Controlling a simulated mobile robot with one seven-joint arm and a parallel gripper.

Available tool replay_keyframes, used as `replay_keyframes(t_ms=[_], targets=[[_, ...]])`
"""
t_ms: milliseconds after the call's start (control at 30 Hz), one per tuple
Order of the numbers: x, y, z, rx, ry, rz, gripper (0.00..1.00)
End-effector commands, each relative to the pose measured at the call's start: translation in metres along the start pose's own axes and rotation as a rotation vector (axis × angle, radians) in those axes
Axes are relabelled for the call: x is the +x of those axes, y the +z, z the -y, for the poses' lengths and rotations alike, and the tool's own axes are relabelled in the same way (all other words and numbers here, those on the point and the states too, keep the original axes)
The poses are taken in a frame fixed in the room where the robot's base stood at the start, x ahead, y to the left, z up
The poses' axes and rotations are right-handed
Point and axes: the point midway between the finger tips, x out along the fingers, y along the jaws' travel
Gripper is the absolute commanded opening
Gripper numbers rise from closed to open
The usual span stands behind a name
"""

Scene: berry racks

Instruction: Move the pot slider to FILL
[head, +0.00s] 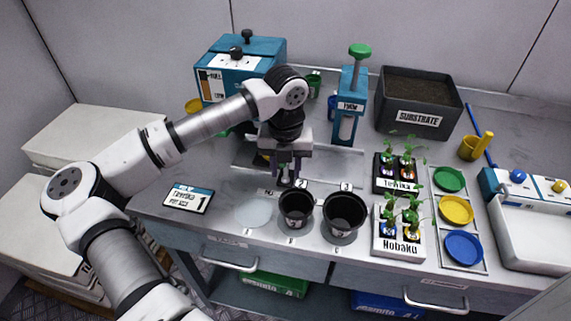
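A pale metal track (336,161) runs left to right on the bench, in front of the blue dispenser (235,68) and the blue press (349,105) with a green handle. The press label seems to read FIRM. My gripper (287,181) points down over the track's middle, at its front edge. Its wrist hides part of the track and whatever sits there, so I cannot clearly make out the pot slider. A small dark part shows just left of my gripper. I cannot tell whether the fingers are apart or touching something.
Two black pots (297,207) (344,213) stand in front of my gripper, beside an empty pale disc (253,211). A card (188,198) lies left. Right are plant trays (398,247), coloured dishes (456,210) and a substrate bin (417,118). Yellow and green cups stand near the dispenser.

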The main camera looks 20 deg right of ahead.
Motion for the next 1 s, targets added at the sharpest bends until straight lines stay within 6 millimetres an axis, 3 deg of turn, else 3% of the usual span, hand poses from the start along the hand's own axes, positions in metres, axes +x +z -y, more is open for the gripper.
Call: replay_keyframes(t_ms=[300, 600, 867, 1000], targets=[[0.003, 0.000, 0.000, 0.000, 0.000, 0.000, 0.36], [0.003, 0.000, 0.000, 0.000, 0.000, 0.000, 0.00], [0.003, 0.000, -0.002, -0.002, 0.001, 0.000, 0.00], [0.006, 0.003, -0.016, -0.007, 0.003, 0.001, 0.00]])
